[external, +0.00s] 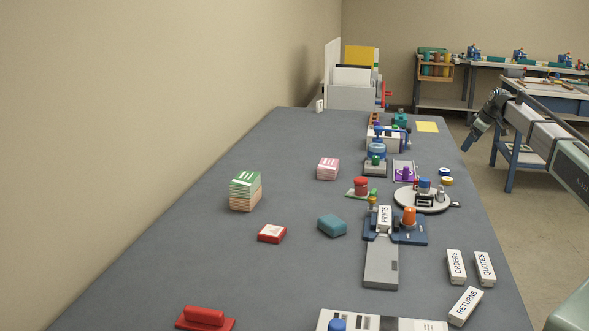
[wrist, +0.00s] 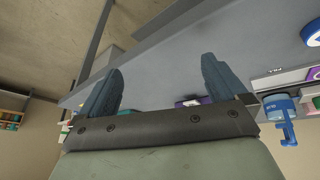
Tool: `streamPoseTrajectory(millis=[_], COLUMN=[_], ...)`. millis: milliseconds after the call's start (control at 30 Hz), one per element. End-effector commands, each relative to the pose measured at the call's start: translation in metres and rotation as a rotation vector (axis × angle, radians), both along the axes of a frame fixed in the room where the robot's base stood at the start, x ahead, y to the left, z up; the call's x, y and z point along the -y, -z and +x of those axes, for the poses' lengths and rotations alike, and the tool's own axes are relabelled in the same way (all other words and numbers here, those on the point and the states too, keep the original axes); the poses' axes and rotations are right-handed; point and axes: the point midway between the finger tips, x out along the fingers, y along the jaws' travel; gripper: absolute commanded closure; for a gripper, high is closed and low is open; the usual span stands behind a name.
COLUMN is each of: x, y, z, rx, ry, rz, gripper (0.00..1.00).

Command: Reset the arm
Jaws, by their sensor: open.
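My gripper (external: 470,142) hangs off the right edge of the grey table (external: 200,270), beyond the round turntable, with its fingers pointing down and to the left. It is apart from everything on the table. In the wrist view my gripper (wrist: 160,72) shows two dark blue fingers spread wide with nothing between them. My arm reaches in from the right side of the external view.
Near the table's right edge stand a round turntable (external: 408,203), a blue-and-grey fixture with a PRINTS block (external: 384,219), and blocks labelled ORDERS (external: 456,265), QUOTES (external: 485,267) and RETURNS (external: 466,306). A green-and-tan stack (external: 245,190) stands left. The table's left part is mostly clear.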

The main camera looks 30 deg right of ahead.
Motion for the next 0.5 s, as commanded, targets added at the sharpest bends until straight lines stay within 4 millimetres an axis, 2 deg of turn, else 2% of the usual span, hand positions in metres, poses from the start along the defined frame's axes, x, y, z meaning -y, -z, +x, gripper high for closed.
streamPoseTrajectory(millis=[33,100,200,367,500], x=[0.022,0.044,0.061,0.057,0.035], y=[0.012,0.031,0.059,0.107,0.155], z=[-0.006,-0.015,-0.026,-0.038,-0.048], rx=[-0.008,-0.021,-0.042,-0.082,-0.125], ry=[0.043,0.100,0.170,0.244,0.296], rz=[-0.001,-0.001,0.001,0.004,0.006], gripper=[0.01,0.01,0.01,0.01,0.01])
